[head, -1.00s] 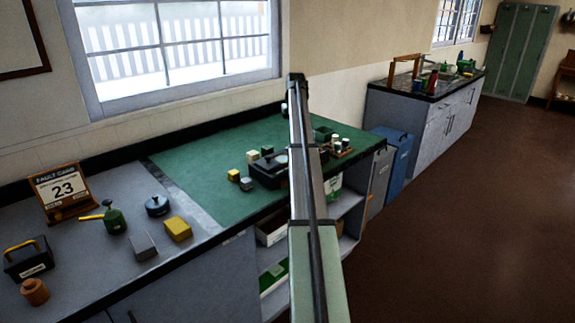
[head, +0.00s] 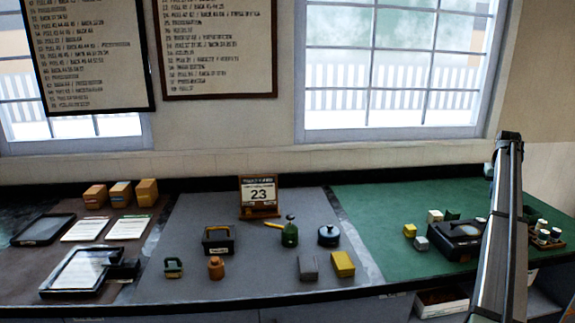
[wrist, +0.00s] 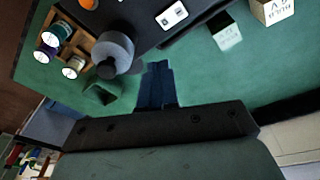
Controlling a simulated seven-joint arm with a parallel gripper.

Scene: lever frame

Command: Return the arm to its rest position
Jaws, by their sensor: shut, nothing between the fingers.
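My gripper (wrist: 157,70) shows in the wrist view with its dark fingers together, holding nothing. It is over the green mat (wrist: 200,75), close to a dark box (wrist: 145,25) and a grey round knob (wrist: 113,53). In the head view my arm (head: 497,220) rises at the right, across the green mat (head: 375,210). I cannot make out the fingers in the head view.
A black box (head: 452,236) and a rack of small jars (head: 545,236) flank the arm. Small cubes lie left of the box. The grey mat (head: 270,265) holds a calendar (head: 259,195) and several loose items. A window (head: 395,70) is behind.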

